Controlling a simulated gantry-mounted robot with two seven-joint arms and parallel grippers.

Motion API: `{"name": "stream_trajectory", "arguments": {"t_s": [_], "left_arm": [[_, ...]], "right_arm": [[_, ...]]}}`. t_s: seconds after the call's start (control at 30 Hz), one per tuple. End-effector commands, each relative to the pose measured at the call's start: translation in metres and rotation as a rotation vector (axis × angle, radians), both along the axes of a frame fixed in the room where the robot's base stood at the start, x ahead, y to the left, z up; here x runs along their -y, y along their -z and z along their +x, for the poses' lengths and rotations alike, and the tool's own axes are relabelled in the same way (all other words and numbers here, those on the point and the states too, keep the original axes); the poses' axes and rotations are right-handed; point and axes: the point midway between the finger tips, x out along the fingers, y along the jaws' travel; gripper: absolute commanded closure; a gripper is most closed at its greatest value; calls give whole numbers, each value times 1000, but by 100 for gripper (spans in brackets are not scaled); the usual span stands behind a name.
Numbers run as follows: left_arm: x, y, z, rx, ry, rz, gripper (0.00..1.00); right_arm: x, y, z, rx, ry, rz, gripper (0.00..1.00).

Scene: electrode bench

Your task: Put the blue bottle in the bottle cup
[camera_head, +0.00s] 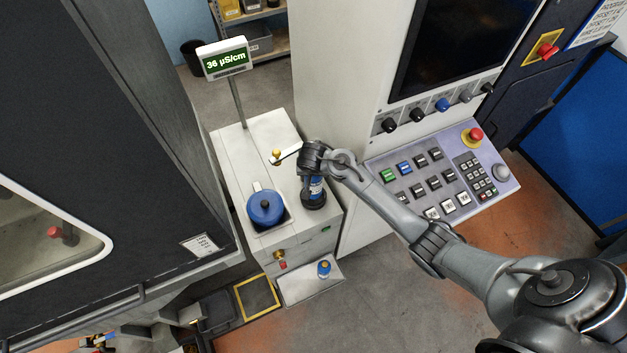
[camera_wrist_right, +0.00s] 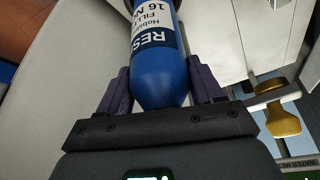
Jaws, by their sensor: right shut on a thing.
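The blue bottle (camera_head: 317,186), with a white-and-dark label, is upright below my right gripper (camera_head: 313,172). The right wrist view shows the bottle (camera_wrist_right: 160,80) between the two dark fingers of the right gripper (camera_wrist_right: 160,92), which is shut on its tapered end. The bottle cup (camera_head: 314,202) is a black round holder on the right side of the pale cabinet top. The bottle's lower end is at the cup, its base hidden; I cannot tell whether it rests on the bottom. My left gripper is not in view.
A blue round-lidded vessel (camera_head: 265,207) stands left of the cup. A pale arm with a yellow knob (camera_head: 276,154) is behind it. A meter display (camera_head: 225,60) stands on a pole. A small blue container with an orange top (camera_head: 324,268) sits on the lower shelf (camera_head: 300,290). A control panel (camera_head: 440,180) is at right.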

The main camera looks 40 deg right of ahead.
Motion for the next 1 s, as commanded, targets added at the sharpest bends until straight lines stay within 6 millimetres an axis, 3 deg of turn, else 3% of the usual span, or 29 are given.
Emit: {"name": "stream_trajectory", "arguments": {"t_s": [0.23, 0.5, 0.9, 0.93, 1.0], "left_arm": [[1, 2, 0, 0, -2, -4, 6], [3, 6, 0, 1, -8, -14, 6], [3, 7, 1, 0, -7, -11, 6], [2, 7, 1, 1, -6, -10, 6], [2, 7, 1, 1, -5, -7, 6]], "right_arm": [[1, 12, 1, 3, -1, -2, 100], [1, 41, 1, 4, 1, -2, 100], [0, 45, 1, 4, 0, 0, 100], [0, 46, 0, 1, -1, 0, 33], [0, 46, 0, 1, -1, 0, 22]]}}
